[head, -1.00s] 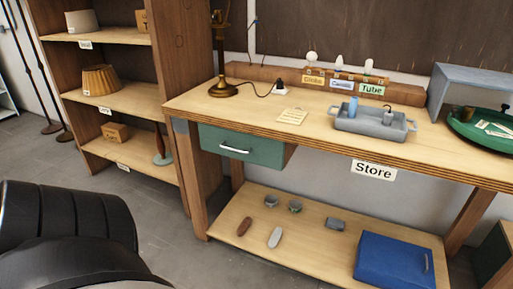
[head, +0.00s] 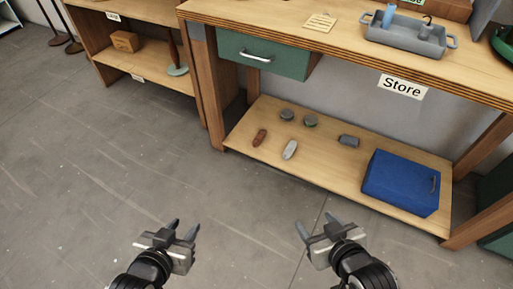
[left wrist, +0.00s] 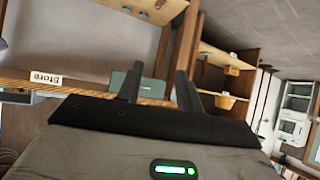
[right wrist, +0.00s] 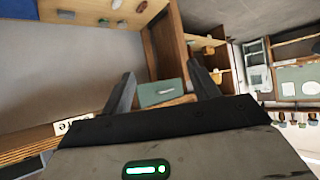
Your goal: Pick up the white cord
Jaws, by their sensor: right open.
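The white cord looks to be the pale, oblong bundle (head: 290,150) lying on the lower shelf of the workbench in the head view. A similar reddish-brown bundle (head: 260,138) lies just left of it. My left gripper (head: 184,227) is open and empty, over the floor in front of the bench. My right gripper (head: 314,222) is open and empty, also over the floor, in front of the lower shelf and apart from the bundle. Both wrist views show spread fingers with nothing between them.
The lower shelf (head: 235,137) also holds two small round dark items (head: 310,121), a grey block (head: 349,141) and a blue box (head: 402,182). The tabletop and green drawer (head: 263,55) overhang it. A bench leg (head: 228,125) stands at its left. The floor in front is clear.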

